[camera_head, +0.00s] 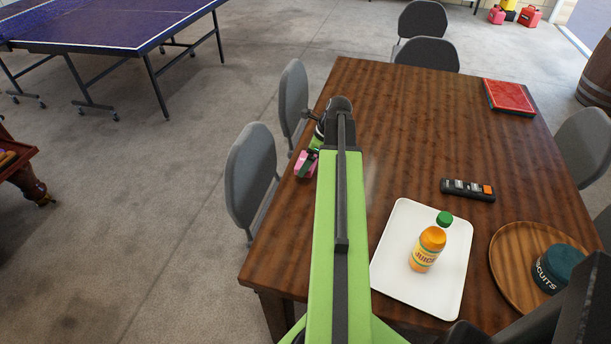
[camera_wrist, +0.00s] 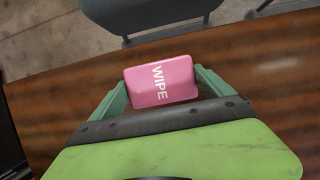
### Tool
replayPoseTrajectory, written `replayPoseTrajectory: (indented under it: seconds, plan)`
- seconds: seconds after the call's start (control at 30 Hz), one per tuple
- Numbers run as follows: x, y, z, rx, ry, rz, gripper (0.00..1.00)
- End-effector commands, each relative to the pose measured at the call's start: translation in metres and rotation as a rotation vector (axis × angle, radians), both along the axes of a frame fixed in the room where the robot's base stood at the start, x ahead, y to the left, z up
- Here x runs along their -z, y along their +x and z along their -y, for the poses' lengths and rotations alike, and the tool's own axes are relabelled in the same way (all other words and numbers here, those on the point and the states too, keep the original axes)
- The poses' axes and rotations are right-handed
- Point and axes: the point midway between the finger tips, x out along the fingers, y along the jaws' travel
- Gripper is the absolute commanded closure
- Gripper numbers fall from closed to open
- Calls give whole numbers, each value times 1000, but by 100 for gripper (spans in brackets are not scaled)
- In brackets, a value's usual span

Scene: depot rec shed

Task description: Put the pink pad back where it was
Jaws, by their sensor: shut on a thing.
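The pink pad (camera_wrist: 160,80) has the word "WIPE" on it in white. In the wrist view it sits between the two green fingers of my gripper (camera_wrist: 161,92), which is shut on it. In the head view the pad (camera_head: 303,163) shows only in part beside my green arm, near the left edge of the wooden table (camera_head: 400,130). My gripper (camera_head: 308,158) is mostly hidden behind the arm there. I cannot tell whether the pad touches the tabletop.
On the table are a white tray (camera_head: 388,275) with a juice bottle (camera_head: 428,248), a remote (camera_head: 467,189), a round wooden tray (camera_head: 507,263) with a biscuit tin (camera_head: 560,268), and a red book (camera_head: 510,97). Grey chairs (camera_head: 251,172) stand along the left side. The table's middle is clear.

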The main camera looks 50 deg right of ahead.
Motion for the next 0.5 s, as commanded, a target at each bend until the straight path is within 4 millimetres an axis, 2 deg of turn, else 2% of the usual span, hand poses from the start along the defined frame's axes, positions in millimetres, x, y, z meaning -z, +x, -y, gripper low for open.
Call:
replayPoseTrajectory:
  seconds: [0.2, 0.4, 0.5]
  plan:
    - [5, 5, -3, 0, 0, 0, 42]
    - [39, 5, -3, -1, 0, 0, 42]
    - [47, 5, -3, -1, 0, 0, 42]
